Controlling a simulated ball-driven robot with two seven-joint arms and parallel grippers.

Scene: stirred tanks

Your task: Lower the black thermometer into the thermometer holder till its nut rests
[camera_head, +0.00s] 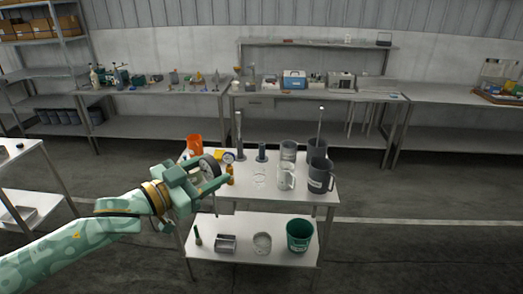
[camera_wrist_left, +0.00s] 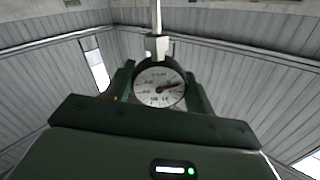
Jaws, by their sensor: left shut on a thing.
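The black thermometer (camera_head: 209,167) has a round white dial with a black rim. My left gripper (camera_head: 213,174) is shut on it, above the front left part of the white table. In the left wrist view the dial (camera_wrist_left: 159,86) sits between the fingers (camera_wrist_left: 159,90), with a light nut (camera_wrist_left: 157,46) and a straight stem (camera_wrist_left: 156,14) beyond it. In the head view a thin stem shows below the gripper. I cannot pick out the thermometer holder for certain. My right gripper is not in view.
The white table (camera_head: 251,194) carries an orange beaker (camera_head: 194,143), a second small dial (camera_head: 228,157), a tall grey cylinder (camera_head: 239,135), an amber bottle (camera_head: 230,174), clear beakers and dark jugs (camera_head: 320,176). A green bucket (camera_head: 300,236) stands on its lower shelf (camera_head: 275,262).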

